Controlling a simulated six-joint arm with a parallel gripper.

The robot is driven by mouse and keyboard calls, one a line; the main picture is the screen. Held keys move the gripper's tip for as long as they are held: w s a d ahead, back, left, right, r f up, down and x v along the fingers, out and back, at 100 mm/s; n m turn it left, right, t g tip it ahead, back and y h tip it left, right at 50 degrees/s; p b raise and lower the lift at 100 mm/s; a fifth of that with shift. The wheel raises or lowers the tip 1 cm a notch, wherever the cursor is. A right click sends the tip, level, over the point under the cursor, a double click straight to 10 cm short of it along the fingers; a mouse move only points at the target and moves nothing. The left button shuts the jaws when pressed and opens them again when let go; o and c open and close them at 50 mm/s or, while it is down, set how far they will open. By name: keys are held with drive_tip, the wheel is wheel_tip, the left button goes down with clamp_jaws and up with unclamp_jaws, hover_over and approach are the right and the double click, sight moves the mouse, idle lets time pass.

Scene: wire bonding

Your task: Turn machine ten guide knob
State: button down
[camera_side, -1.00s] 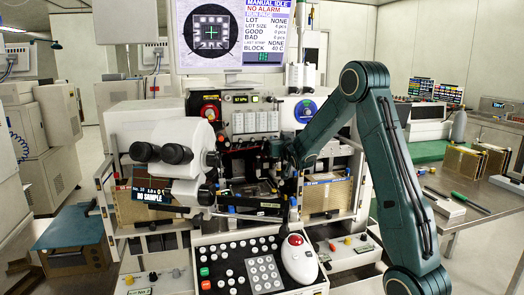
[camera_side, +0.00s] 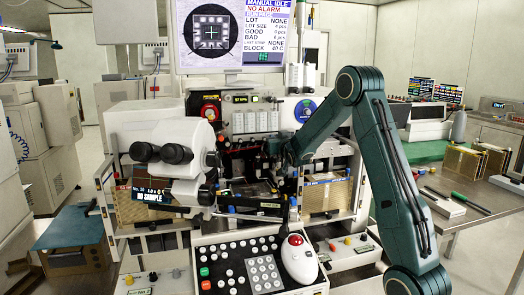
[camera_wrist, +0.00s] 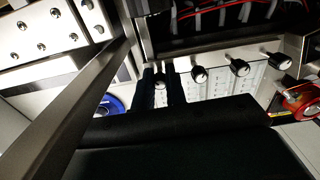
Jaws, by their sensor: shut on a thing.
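The machine (camera_side: 160,125) stands in the middle of the side view, with a small display reading "No. 10" and "NO SAMPLE". My gripper (camera_side: 268,147) reaches leftward into its front, and its fingertips are too small to make out there. In the wrist view, the two dark fingers of my gripper (camera_wrist: 160,82) stand on either side of a small round knob with a bright face (camera_wrist: 160,86), shut on it. The knob is mostly hidden between the fingers. Whether it has turned cannot be told.
Several similar black knobs, such as one beside my gripper (camera_wrist: 200,74), run in a row on a white panel. A metal bar (camera_wrist: 80,110) crosses the wrist view close by. Red wires (camera_wrist: 230,8) lie beyond. A keypad (camera_side: 262,272) and trackball (camera_side: 298,258) sit in front.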

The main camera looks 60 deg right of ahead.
drive_tip(key=shift+m, duration=1.6)
drive_tip(key=c, duration=1.7)
unclamp_jaws()
drive_tip(key=shift+n, duration=0.5)
drive_tip(key=shift+n, duration=1.1)
drive_tip(key=shift+s+a+n+g+y, duration=0.5)
drive_tip(key=shift+s+a+y, duration=0.8)
drive_tip(key=shift+s+a, duration=2.3)
drive_tip(key=shift+s+a+n+g+y, duration=0.5)
drive_tip(key=shift+s+a+y, duration=0.9)
drive_tip(key=shift+a, duration=4.3)
drive_tip(key=shift+s+a+n+g+y, duration=0.3)
drive_tip(key=shift+s+a+g+y, duration=0.65)
drive_tip(key=shift+s+a, duration=2.7)
